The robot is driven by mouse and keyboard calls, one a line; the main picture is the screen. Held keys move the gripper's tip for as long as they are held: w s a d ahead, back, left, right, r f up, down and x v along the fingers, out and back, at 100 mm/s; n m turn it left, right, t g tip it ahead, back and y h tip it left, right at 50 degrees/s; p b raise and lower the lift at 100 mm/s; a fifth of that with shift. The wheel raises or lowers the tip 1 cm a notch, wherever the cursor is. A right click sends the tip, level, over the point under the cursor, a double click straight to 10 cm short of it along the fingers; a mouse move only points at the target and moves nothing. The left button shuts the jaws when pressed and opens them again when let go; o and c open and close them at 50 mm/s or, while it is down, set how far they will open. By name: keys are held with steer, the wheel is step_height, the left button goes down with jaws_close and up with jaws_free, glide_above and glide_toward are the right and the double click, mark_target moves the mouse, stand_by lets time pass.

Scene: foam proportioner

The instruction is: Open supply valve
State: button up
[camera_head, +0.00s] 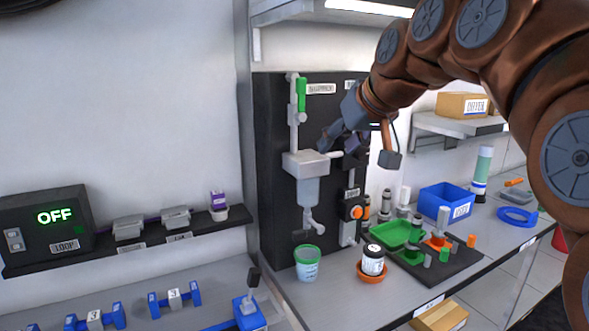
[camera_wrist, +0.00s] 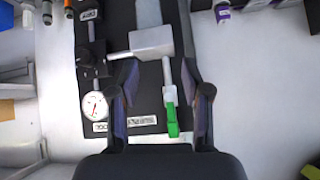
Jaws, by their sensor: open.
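A valve with a green lever (camera_head: 302,94) sits on the upright pipe at the top left of the black panel (camera_head: 272,150). The lever stands upright, along the pipe. A label beside it is too blurred to read surely. The green lever (camera_wrist: 172,121) also shows in the wrist view, between my fingers in the picture and nearer the right one. My gripper (camera_head: 340,137) is in front of the panel, below and right of the lever. In the wrist view my gripper (camera_wrist: 162,100) is open, with nothing held. No contact with the lever is visible.
A white block (camera_head: 305,162) with a clear vessel hangs below the pipe. A round gauge (camera_wrist: 95,106) is left of my fingers in the wrist view. A green-rimmed cup (camera_head: 307,263) and a labelled jar (camera_head: 373,260) stand on the bench. A display (camera_head: 48,222) reads OFF.

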steer(key=s+d+f+m+g+h+p, duration=0.1)
steer(key=s+d+f+g+p, duration=0.1)
steer(key=s+f, duration=0.8)
steer(key=s+d+f+m+g+h+p, duration=0.1)
steer(key=s+d+f+g, duration=0.3)
steer(key=s+f, duration=0.5)
steer(key=s+d+f+m+g+h+p, duration=0.1)
steer(key=s+d+f+g+h+p, duration=0.1)
steer(key=s+f, duration=0.8)
steer(key=s+d+g+p, duration=0.1)
steer(key=s+d+g, duration=0.1)
steer(key=s, duration=0.4)
steer(key=shift+s+f+m, duration=0.35)
steer(key=shift+s+m, duration=0.05)
